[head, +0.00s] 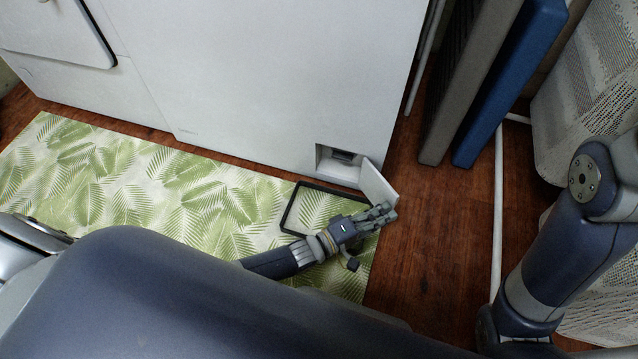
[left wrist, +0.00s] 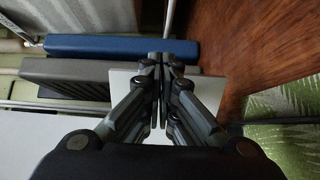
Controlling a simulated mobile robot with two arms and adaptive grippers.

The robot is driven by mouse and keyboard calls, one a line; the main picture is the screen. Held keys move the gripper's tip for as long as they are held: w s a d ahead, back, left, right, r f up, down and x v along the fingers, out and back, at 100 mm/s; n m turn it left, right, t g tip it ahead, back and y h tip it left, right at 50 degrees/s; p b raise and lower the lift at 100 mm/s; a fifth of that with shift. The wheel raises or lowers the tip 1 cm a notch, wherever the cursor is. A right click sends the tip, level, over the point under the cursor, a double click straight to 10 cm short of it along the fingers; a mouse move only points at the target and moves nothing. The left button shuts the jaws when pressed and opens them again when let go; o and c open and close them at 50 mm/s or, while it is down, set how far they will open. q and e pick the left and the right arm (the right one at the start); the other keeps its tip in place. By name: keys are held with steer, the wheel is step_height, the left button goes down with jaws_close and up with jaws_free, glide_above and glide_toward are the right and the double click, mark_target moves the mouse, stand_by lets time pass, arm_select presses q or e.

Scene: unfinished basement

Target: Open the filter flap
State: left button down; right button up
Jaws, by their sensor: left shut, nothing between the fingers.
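The white filter flap (head: 378,183) is at the lower right corner of a large white appliance (head: 270,80). It stands swung outward to the right, away from its opening (head: 338,165). The recess shows, with a dark part inside. My left gripper (head: 388,212) is shut and empty, just in front of the flap's lower outer end. In the left wrist view its closed fingers (left wrist: 160,62) lie across a pale panel, the flap (left wrist: 122,82). I cannot tell whether they touch it. My right gripper is not in view; only my right arm shows.
A green leaf-patterned mat (head: 150,185) lies along the appliance, with a thin black rectangular outline (head: 283,215) over it. Blue (head: 510,80) and grey (head: 470,85) panels stand at the right. A white pipe (head: 497,210) crosses the wood floor. Bare floor (head: 440,230) lies right of the flap.

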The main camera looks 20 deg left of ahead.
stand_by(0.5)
arm_select(q)
steer(key=v, duration=0.7)
steer(key=shift+s+a, duration=0.15)
steer(key=shift+s, duration=0.1)
